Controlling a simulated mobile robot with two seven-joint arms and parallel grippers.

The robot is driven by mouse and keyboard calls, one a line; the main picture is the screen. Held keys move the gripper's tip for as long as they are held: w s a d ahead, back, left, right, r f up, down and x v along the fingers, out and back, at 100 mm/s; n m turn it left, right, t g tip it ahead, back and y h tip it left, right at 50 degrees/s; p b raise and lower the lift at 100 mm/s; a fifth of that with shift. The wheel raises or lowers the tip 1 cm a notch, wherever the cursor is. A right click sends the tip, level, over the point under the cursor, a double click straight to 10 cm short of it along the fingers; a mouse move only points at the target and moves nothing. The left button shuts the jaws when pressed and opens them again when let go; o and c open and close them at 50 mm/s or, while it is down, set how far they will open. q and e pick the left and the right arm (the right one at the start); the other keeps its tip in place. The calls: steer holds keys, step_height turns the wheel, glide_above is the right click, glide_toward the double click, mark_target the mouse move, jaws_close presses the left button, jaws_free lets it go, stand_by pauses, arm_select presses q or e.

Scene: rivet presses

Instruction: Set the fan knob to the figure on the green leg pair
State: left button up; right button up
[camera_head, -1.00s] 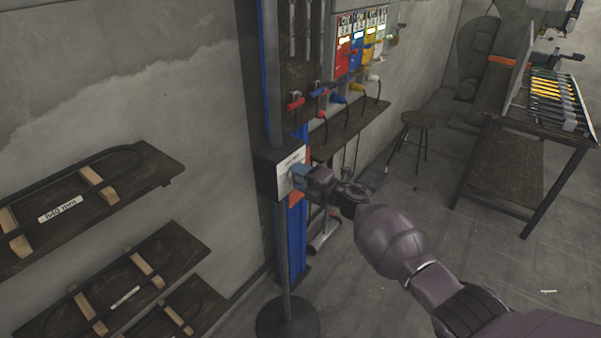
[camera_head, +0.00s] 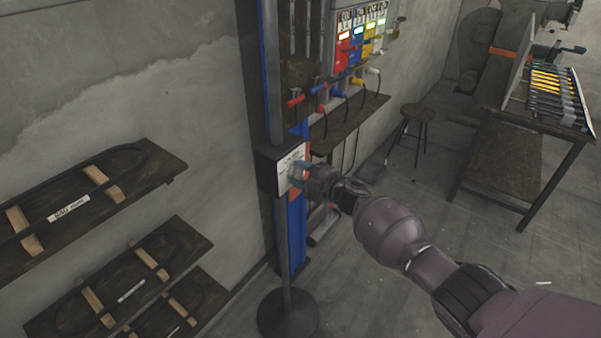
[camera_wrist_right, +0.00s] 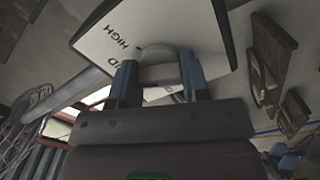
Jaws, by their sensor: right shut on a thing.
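The fan box (camera_head: 265,170) is a dark box on an upright pole, with a white dial plate (camera_head: 291,163) on its front. My right gripper (camera_head: 299,173) is at the plate. In the right wrist view its blue fingers (camera_wrist_right: 155,80) are shut on the grey rounded knob (camera_wrist_right: 158,62), one finger on each side. The plate (camera_wrist_right: 190,28) there reads "HIGH" and a word ending in "D"; other marks are hidden or too small. The knob's pointer is not clear. No green leg pair can be made out for certain. My left gripper is not in view.
Red, blue, yellow and greenish panels (camera_head: 361,38) hang on the wall behind, above coloured-handled tools. Wall shelves (camera_head: 88,195) hold bent rods at left. A stool (camera_head: 416,118) and a bench (camera_head: 513,155) stand at right. The pole's round base (camera_head: 288,315) is on the floor.

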steer(key=o, duration=0.9)
steer(key=p+v, duration=0.1)
steer(key=v, duration=0.9)
steer(key=shift+s+d, duration=0.25)
steer(key=shift+d, duration=0.05)
